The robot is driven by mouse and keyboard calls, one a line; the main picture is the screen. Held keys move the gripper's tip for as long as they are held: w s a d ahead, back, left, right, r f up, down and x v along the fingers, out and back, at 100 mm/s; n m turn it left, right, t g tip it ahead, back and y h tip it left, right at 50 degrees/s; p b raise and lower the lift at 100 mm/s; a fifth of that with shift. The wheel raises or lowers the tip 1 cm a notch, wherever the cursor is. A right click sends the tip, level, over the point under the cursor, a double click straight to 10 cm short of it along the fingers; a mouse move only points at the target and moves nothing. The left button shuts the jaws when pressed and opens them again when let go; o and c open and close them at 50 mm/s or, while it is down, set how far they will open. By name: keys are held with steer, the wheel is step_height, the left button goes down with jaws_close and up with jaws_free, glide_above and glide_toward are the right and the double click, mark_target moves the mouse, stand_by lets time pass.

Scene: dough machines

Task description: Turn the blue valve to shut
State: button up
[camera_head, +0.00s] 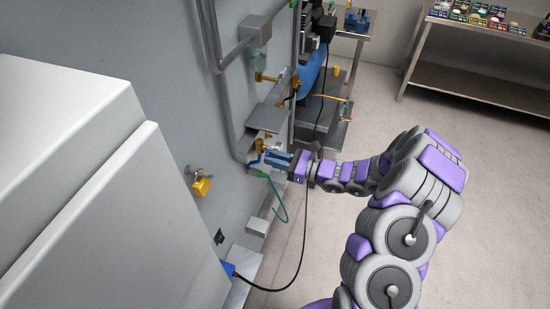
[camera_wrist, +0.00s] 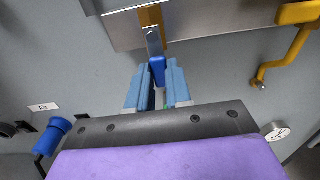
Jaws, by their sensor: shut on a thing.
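The blue valve (camera_head: 256,162) is a small blue lever by the wall in the head view, low on the pipework and close to the yellow fitting. In the wrist view the blue valve handle (camera_wrist: 157,71) shows between my fingertips, with a bare metal strip running up from it. My gripper (camera_head: 277,159) reaches in from the right at the end of my purple and grey arm. In the wrist view its two light blue fingers (camera_wrist: 158,88) are shut on the handle's near end. The fingers hide part of the handle.
A yellow valve (camera_head: 202,187) sits on the wall to the left. A large white cabinet (camera_head: 90,190) fills the left. A green hose (camera_head: 282,203) and a black cable (camera_head: 301,240) hang below my gripper. A steel table (camera_head: 470,90) stands far right. The floor between is clear.

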jaws_close()
steer(key=shift+r+p, duration=0.1)
steer(key=shift+p, duration=0.3)
steer(key=shift+s+a+r+m+p, duration=0.2)
steer(key=shift+s+r+m+p, duration=0.4)
steer(key=shift+m+p, duration=2.1)
steer(key=shift+s+a+r+m+p, duration=0.2)
steer(key=shift+s+r+m+p, duration=0.4)
steer(key=shift+m+p, duration=2.05)
steer(key=shift+s+a+r+m+p, duration=0.2)
steer(key=shift+s+r+m+p, duration=0.4)
steer(key=shift+m+p, duration=2.05)
steer(key=shift+w+m+b, duration=0.1)
steer(key=shift+m+b, duration=0.85)
steer(key=shift+m, duration=0.15)
